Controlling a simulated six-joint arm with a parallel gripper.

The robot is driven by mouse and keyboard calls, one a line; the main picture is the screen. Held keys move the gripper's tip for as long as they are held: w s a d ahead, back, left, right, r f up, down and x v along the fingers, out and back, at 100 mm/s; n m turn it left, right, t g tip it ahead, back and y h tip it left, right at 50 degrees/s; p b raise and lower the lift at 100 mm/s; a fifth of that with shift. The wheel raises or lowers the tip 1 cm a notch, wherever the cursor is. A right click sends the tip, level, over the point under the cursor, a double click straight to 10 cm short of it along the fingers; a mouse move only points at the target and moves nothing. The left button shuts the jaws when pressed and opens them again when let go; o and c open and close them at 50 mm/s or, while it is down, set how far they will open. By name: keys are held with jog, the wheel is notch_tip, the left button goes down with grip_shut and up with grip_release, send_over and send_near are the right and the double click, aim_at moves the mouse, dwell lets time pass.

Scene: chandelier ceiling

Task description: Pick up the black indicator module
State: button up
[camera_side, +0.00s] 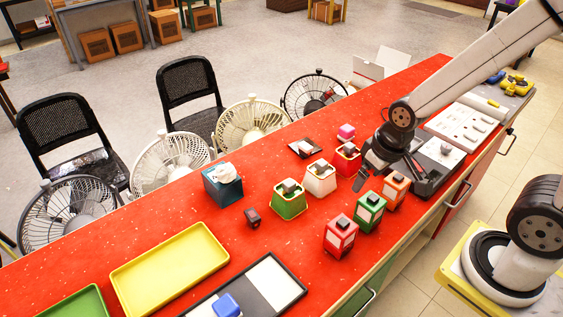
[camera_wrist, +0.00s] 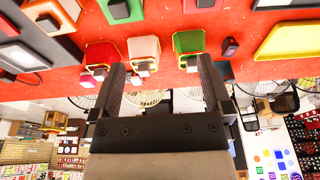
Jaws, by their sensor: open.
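A small dark block, which looks like the black indicator module (camera_side: 252,217), lies on the red tabletop left of the green box. It also shows in the wrist view (camera_wrist: 230,47), upper right, beyond the right finger. My gripper (camera_side: 366,176) is above the table by the red open box, well to the right of the module. In the wrist view my gripper (camera_wrist: 161,75) has its fingers wide apart, with nothing held between them. The module stands clear of the fingers.
Red (camera_side: 347,162), white (camera_side: 320,182) and green (camera_side: 288,205) open boxes stand between my gripper and the module. Closed red (camera_side: 340,238), green (camera_side: 369,214) and orange (camera_side: 396,189) boxes stand nearer the front edge. A blue bin (camera_side: 222,192) and yellow tray (camera_side: 170,270) are farther left.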

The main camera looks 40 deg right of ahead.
jog(key=w+a+f+m+g, duration=0.1)
jog(key=w+a+f+m, duration=0.1)
jog(key=w+a+m, duration=0.3)
jog(key=w+a+f+m, duration=0.1)
jog(key=w+a+m, duration=0.1)
jog(key=w+m, duration=0.45)
jog(key=m+g, duration=0.2)
jog(key=m, duration=0.6)
send_over(253, 214)
jog(key=f, duration=0.7)
jog(key=shift+d+f, duration=0.1)
jog(key=shift+d, duration=0.1)
jog(key=shift+w+a+f, duration=0.1)
jog(key=shift+a+f, duration=0.1)
jog(key=shift+a, duration=0.05)
jog(key=shift+f, duration=1.3)
jog(key=shift+d+f, duration=0.1)
jog(key=shift+f, duration=2.5)
